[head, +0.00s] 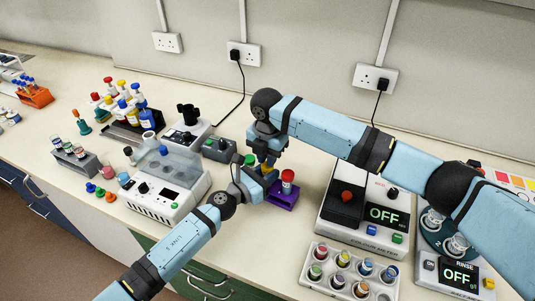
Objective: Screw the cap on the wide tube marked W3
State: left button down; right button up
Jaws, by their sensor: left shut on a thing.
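A purple rack (283,197) stands mid-bench, partly behind my grippers. A red-capped tube (288,180) stands upright at its right end. A green cap-like piece (250,159) and a small yellow piece (267,169) show close to my grippers. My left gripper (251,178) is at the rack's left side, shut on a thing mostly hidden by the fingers. My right gripper (268,160) points down just above and beside it; its fingers are too small to tell open from shut. No W3 mark is readable, so I cannot tell which tube is W3.
A white machine with a clear lid (170,190) stands left of the grippers. A device reading OFF (362,212) stands right. Loose caps (100,191) lie left. Free bench lies before the purple rack.

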jog(key=shift+f, duration=0.55)
jog(key=shift+r, duration=0.1)
jog(key=shift+s+r, duration=0.1)
jog(key=shift+r, duration=1.85)
pick_arm(q)
jog(key=c, duration=0.8)
grip_release()
jog(key=b+v, duration=0.1)
jog(key=v, duration=1.2)
jog(key=shift+s+a, duration=0.25)
jog(key=shift+a, duration=0.1)
pick_arm(e)
jog(key=shift+f, duration=0.7)
